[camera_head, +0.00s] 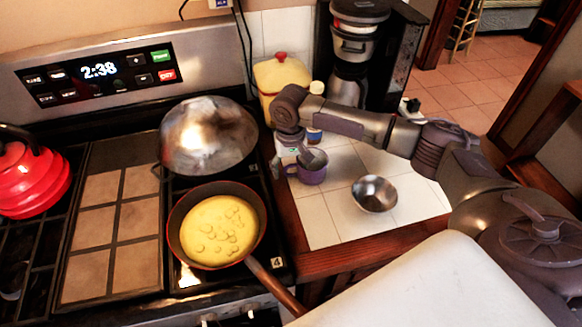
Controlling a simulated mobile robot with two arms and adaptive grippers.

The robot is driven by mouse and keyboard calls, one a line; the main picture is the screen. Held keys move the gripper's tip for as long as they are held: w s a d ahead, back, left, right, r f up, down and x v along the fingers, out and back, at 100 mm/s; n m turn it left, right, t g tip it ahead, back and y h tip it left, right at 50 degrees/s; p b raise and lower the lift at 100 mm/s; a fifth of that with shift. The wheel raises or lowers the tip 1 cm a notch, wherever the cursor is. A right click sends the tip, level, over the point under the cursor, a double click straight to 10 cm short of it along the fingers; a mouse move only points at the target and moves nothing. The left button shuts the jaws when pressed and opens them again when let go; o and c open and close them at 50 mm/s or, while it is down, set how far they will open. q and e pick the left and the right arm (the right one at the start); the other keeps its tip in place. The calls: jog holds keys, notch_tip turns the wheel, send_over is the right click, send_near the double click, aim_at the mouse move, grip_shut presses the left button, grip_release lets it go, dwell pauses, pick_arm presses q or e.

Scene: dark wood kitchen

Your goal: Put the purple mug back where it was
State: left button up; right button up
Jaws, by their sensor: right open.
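The purple mug (313,175) stands upright on the white tiled counter (328,220), close to the counter's left edge by the stove. Its handle points left. My right gripper (300,160) is at the mug's upper left side, with its fingers pointing down at the rim. The gripper is open. The wrist covers part of the view behind the mug, and I cannot tell whether a finger touches it. My left gripper is not in view.
A metal bowl (374,193) sits right of the mug. A yellow canister (281,76) and a coffee maker (357,45) stand behind. On the stove are a pan of yellow batter (219,230), a metal dome (207,136) and a red kettle (30,178). The front counter tiles are clear.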

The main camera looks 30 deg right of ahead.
notch_tip(320, 180, up, 11)
jog(key=shift+a+b, duration=0.1)
jog(key=shift+b, duration=0.85)
jog(key=shift+r, duration=0.65)
